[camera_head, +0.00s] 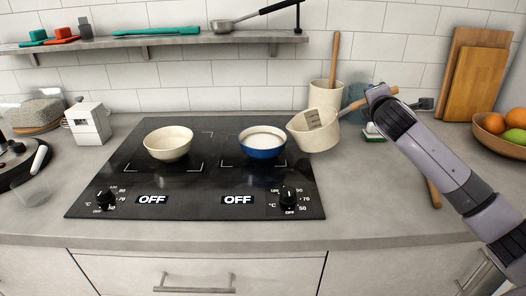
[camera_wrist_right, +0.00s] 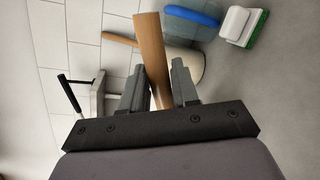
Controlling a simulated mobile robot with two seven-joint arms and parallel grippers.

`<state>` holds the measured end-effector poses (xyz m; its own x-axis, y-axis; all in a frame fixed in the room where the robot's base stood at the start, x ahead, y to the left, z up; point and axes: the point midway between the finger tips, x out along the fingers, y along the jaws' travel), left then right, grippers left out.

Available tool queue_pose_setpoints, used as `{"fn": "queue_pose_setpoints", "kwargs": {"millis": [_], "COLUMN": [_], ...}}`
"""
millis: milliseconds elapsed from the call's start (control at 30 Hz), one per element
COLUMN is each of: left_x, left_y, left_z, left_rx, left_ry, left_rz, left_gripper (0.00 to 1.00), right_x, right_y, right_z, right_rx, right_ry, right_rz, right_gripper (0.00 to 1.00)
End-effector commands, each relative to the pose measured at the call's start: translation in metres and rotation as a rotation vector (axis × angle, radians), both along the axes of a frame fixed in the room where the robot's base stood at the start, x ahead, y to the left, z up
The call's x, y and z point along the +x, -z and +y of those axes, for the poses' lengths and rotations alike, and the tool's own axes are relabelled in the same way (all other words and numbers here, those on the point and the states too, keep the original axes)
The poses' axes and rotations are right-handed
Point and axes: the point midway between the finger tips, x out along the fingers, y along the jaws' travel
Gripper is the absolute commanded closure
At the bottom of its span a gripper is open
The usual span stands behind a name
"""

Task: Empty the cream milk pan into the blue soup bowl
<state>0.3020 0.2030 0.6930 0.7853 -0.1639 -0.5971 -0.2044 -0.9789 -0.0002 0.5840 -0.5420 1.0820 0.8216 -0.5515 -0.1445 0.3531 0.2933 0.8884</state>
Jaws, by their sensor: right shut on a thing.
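The cream milk pan (camera_head: 312,134) hangs in the air at the right of the hob, tilted with its mouth to the left. Its rim is close to the right edge of the blue soup bowl (camera_head: 262,149); I cannot tell if they touch. The bowl stands upright on the hob with white contents. A grey patch shows inside the pan; no stream is visible. My right gripper (camera_head: 376,93) is shut on the pan's wooden handle, which also shows between its fingers in the right wrist view (camera_wrist_right: 150,50). My left gripper is out of view.
A cream bowl (camera_head: 168,145) stands on the hob (camera_head: 190,190) to the left. A utensil crock (camera_head: 325,95) stands behind the pan. A fruit bowl (camera_head: 500,135) is far right.

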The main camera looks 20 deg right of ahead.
Motion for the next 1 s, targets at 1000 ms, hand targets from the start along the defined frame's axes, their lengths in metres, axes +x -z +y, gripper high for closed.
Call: {"fn": "queue_pose_setpoints", "kwargs": {"millis": [1000], "left_x": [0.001], "left_y": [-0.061], "left_z": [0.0], "left_rx": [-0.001], "left_ry": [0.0], "left_rz": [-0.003], "left_gripper": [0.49], "right_x": [0.001], "right_y": [-0.054], "right_z": [0.001], "right_rx": [0.332], "right_ry": [0.0], "right_rz": [-0.16], "right_gripper": [1.0]}}
